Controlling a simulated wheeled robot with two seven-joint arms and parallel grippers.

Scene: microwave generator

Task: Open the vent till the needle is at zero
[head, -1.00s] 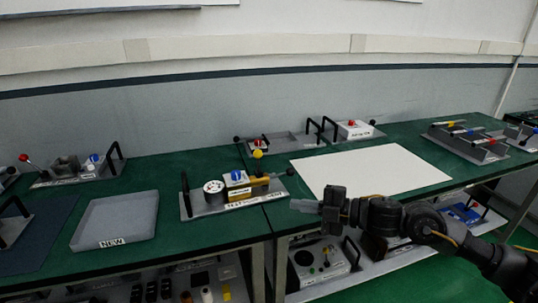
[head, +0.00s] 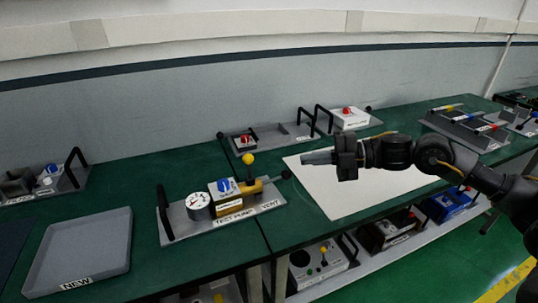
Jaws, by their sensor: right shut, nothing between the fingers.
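The test pump (head: 225,211) is a grey plate with a label reading TEST PUMP and VENT, standing on the green bench. Its round white gauge (head: 198,206) sits at the left; the needle is too small to read. Beside it are a blue knob (head: 224,185) and a yellow ball on a lever (head: 248,158). A black vent knob (head: 286,174) sticks out at the right end, above the VENT label. My right gripper (head: 305,158) is shut and empty, its tips pointing left, just right of the vent knob and apart from it in the picture. My left gripper is not in view.
A white sheet (head: 370,192) lies under my right arm. A grey tray marked NEW (head: 82,247) is at the left. Fixtures with black handles and red knobs (head: 347,112) stand behind. Coloured-handled fixtures (head: 470,125) are at the right. A lower shelf holds more units.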

